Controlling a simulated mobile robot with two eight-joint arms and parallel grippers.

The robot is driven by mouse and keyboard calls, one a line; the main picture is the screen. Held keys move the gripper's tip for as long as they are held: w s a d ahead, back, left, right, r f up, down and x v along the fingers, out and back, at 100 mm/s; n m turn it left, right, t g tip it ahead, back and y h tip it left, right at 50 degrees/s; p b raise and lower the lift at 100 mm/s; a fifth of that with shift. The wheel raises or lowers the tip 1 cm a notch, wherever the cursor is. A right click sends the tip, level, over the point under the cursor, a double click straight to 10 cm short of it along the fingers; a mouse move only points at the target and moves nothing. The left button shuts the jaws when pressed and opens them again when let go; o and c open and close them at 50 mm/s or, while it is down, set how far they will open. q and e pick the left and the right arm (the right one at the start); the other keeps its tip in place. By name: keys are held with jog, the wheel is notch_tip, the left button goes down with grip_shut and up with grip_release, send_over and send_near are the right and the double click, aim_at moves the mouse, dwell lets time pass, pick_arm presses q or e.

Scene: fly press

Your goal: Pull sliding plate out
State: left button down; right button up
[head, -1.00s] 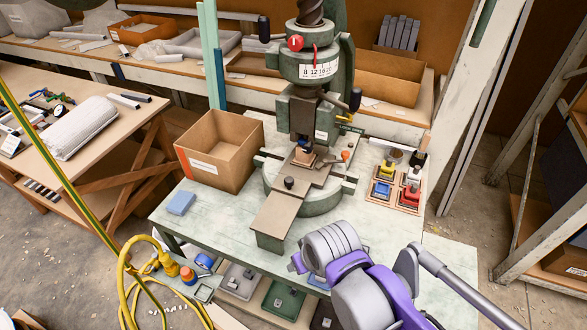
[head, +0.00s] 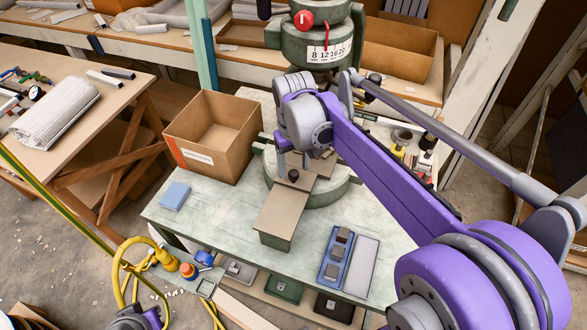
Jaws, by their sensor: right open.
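The sliding plate (head: 281,214) is a flat brown-grey bar that runs from under the fly press (head: 318,45) toward the table's front edge. A small dark knob (head: 294,175) stands up on it. My right gripper (head: 293,163) reaches in from the right and points down at the knob. Its fingers are open, one to each side just above the knob; I cannot tell whether they touch it. My right arm hides the lower press and the plate's far end. A purple and grey part at the bottom left looks like my left arm; its gripper does not show.
An open cardboard box (head: 176,140) stands left of the press. A blue block (head: 174,195) lies at the table's left. A blue tray (head: 325,275) with grey blocks and a pale tray (head: 361,266) lie at the front right. The table before the plate's left side is clear.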

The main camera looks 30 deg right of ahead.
jog(key=shift+w+f, duration=0.1)
jog(key=shift+f, duration=1.05)
grip_shut()
dwell(0.6)
